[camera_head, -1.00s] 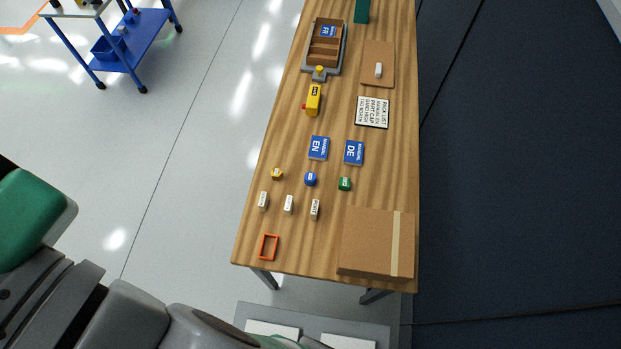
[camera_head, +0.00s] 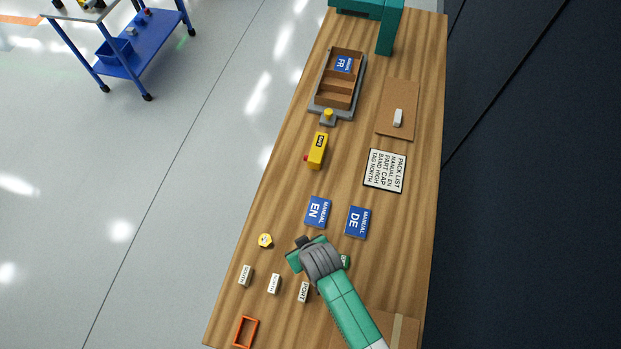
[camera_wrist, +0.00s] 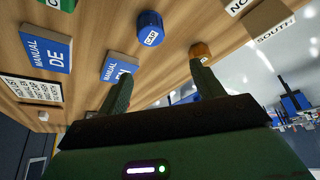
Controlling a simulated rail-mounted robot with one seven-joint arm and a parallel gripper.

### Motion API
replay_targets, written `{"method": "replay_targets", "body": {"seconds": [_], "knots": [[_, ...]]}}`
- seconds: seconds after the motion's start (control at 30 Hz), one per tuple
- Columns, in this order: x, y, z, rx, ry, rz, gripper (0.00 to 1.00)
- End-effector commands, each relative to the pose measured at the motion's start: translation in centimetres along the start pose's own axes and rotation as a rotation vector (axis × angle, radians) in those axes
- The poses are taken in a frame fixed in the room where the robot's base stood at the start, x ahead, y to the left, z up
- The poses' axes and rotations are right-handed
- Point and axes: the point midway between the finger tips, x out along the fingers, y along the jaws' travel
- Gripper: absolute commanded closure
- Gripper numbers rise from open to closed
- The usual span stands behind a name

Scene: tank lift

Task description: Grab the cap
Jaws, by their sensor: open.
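The cap is a short blue cylinder labelled CAP (camera_wrist: 150,28), standing on the table in the upper middle of the wrist view. In the head view it is hidden beneath my arm. My gripper (camera_wrist: 160,85) is open and empty, its two green fingers spread, with the cap beyond the fingertips and not touched. In the head view my gripper (camera_head: 303,252) is over the table among the small parts.
A yellow hex part (camera_head: 265,240) and a green part (camera_head: 345,261) flank my gripper. White tag blocks (camera_head: 274,284) stand nearby. Blue manuals EN (camera_head: 318,212) and DE (camera_head: 357,222) lie farther up. A cardboard box (camera_head: 405,330) is at the near right.

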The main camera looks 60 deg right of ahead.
Motion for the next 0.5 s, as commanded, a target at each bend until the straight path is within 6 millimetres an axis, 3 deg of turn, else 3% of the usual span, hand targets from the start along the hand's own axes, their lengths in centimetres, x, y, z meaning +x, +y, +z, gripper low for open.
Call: {"method": "replay_targets", "body": {"seconds": [0.03, 0.1, 0.5], "knots": [[0.8, 0.4, 2.0, 0.009, -0.036, 0.002, 0.33], [1.1, 0.6, 3.2, 0.015, -0.060, 0.004, 0.33], [3.8, 0.7, 3.4, 0.016, -0.062, 0.005, 0.33]]}}
